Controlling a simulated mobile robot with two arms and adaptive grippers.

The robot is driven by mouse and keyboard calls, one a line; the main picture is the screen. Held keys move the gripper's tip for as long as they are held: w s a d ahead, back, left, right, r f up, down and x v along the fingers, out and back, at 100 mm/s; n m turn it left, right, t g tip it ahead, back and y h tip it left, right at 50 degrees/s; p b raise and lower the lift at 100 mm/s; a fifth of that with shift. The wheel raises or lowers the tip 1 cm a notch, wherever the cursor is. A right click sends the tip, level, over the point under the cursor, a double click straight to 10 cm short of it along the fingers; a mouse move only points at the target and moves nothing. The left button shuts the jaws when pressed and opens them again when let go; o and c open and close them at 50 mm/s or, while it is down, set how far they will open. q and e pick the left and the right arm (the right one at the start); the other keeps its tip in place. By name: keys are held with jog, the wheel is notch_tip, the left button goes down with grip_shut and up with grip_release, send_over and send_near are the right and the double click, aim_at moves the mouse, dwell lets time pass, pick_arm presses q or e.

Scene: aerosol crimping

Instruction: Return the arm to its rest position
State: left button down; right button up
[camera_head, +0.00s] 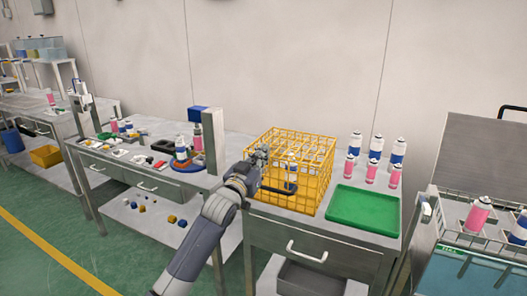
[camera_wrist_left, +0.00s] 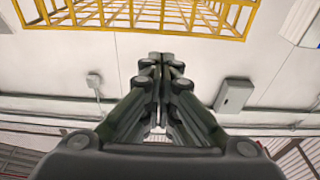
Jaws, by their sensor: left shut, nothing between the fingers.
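My left arm comes in from the bottom in the head view. Its gripper (camera_head: 260,154) is in front of the yellow wire basket (camera_head: 318,162), near its left side. In the left wrist view the two fingers of my left gripper (camera_wrist_left: 161,60) are together, with nothing between them. The yellow basket (camera_wrist_left: 140,14) shows at the top of that view, apart from the fingertips. A white and blue can (camera_head: 291,170) shows through the basket's wires. My right gripper is not in view.
A green tray (camera_head: 364,209) lies right of the basket, with several pink and white-blue cans behind it. A wire rack (camera_head: 480,240) with cans stands at the right. A workbench (camera_head: 130,172) with small parts stands at the left. The green floor (camera_head: 60,225) at the left is clear.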

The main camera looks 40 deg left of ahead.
pick_arm(q)
jog(key=s+d+f+b, duration=0.1)
jog(key=s+f, duration=0.4)
jog(key=shift+s+d, duration=0.25)
jog(key=shift+d, duration=0.05)
jog(key=shift+f, duration=0.1)
